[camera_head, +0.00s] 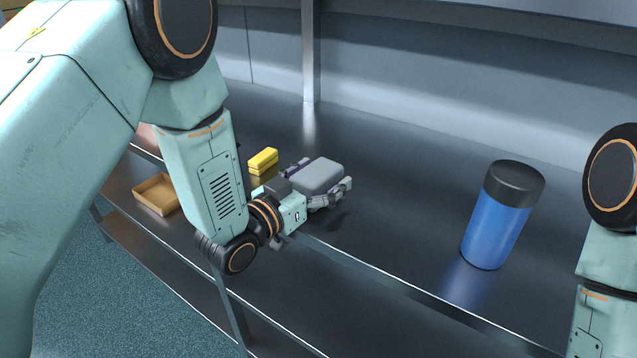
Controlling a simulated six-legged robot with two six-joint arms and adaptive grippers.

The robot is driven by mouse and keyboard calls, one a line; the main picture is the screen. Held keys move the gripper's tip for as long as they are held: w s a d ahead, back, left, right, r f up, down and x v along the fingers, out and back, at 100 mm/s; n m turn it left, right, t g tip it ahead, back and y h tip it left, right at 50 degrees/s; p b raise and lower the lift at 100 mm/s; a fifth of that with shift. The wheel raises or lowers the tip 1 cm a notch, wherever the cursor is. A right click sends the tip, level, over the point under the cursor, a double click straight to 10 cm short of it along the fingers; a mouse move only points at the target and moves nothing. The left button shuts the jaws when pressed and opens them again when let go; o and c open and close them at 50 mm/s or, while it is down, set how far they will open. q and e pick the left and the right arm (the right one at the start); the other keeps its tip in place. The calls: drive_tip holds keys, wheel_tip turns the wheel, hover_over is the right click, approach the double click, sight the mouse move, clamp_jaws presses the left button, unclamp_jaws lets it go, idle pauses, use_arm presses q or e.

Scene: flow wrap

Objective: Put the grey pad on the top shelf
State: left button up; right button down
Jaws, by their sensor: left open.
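The grey pad (321,174), a rounded block, is at the middle of the dark shelf board (410,215), near its front edge. My left gripper (325,178) is open, reaching in from the left at the pad. One finger shows along the pad's near side and part of the other shows at its far left side. I cannot tell whether the fingers touch the pad, or whether the pad rests on the board. My right arm shows at the right edge; its gripper is out of view.
A blue bottle with a black lid (500,215) stands to the right. A yellow block (263,160) lies left of the pad, and a shallow brown tray (157,194) is farther left. A grey upright post (309,55) stands behind. The board between pad and bottle is clear.

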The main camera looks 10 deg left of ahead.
use_arm(q)
drive_tip(key=shift+s+a+r, duration=0.1)
drive_tip(key=shift+s+a, duration=0.05)
drive_tip(key=shift+s, duration=0.1)
drive_tip(key=c, duration=0.3)
drive_tip(key=shift+w, duration=0.2)
drive_tip(key=c, duration=0.6)
drive_tip(key=shift+s, duration=0.15)
drive_tip(key=c, duration=0.4)
drive_tip(key=shift+r, duration=0.1)
drive_tip(key=shift+c, duration=0.2)
drive_tip(key=shift+r, duration=0.2)
drive_tip(key=shift+a+p+v, duration=0.2)
drive_tip(key=shift+p+v, duration=1)
drive_tip(key=shift+v, duration=7.7)
wheel_tip(320, 180, down, 9)
drive_tip(key=d+b, duration=0.1)
drive_tip(key=b, duration=0.4)
drive_tip(key=shift+d, duration=0.4)
